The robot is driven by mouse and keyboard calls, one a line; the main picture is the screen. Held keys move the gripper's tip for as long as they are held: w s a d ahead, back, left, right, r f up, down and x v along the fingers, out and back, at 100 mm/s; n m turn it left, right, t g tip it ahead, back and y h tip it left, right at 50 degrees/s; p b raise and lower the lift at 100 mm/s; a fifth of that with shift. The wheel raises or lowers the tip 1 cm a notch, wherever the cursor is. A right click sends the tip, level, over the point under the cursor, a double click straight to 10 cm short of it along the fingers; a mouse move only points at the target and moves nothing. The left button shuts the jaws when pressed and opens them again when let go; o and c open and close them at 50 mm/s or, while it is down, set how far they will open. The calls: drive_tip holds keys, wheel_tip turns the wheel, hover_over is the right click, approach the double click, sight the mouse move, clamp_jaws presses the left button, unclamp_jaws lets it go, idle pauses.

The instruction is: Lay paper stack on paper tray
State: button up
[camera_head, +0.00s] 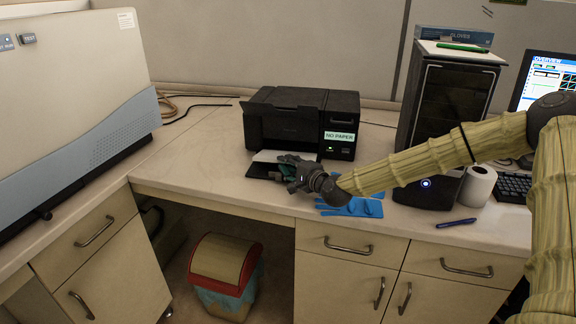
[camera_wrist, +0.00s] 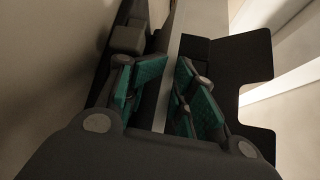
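The paper stack (camera_head: 270,156) shows white in front of the black printer (camera_head: 300,120), at or over the dark paper tray (camera_head: 258,170). My gripper (camera_head: 292,174) is at the stack's near right side and hides part of it and of the tray. In the wrist view, the stack's edge shows as a pale strip (camera_wrist: 175,40) running between the green-padded fingers (camera_wrist: 172,75). The fingertips close in on both sides of it. The dark, notched tray (camera_wrist: 244,60) lies beyond, to the right. Whether the stack rests fully on the tray is not clear.
The printer's display reads NO PAPER. Blue gloves (camera_head: 352,207) lie just right of my gripper, under my forearm. A black tower (camera_head: 440,105), a paper roll (camera_head: 478,186) and a pen (camera_head: 456,223) are farther right. The counter (camera_head: 195,165) left of the printer is clear.

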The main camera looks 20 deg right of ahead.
drive_tip(key=shift+s+f, duration=0.25)
drive_tip(key=shift+f, duration=0.2)
drive_tip(key=shift+s+d, duration=0.1)
drive_tip(key=shift+s, duration=0.1)
drive_tip(key=v, duration=0.7)
drive_tip(key=r+v, duration=0.1)
drive_tip(key=v, duration=0.3)
